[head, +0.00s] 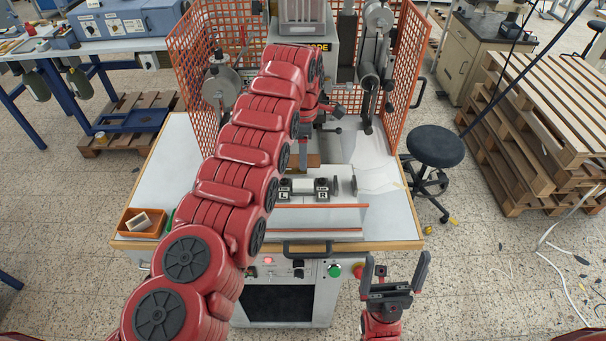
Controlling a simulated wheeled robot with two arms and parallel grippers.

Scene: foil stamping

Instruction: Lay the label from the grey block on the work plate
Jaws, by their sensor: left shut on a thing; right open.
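My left arm reaches across the bench into the stamping press, and its gripper (303,152) is low under the press head, mostly hidden by my own wrist. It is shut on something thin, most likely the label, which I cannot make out. The work plate is not clearly visible behind my arm. My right gripper (395,268) is open and empty, in front of the bench's right side, fingers up.
An orange bin (125,229) holding a pale block stands at the front left. Orange mesh guards (190,70) flank the press. The white bench top (165,160) is clear on the left. A black stool (435,147) stands right.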

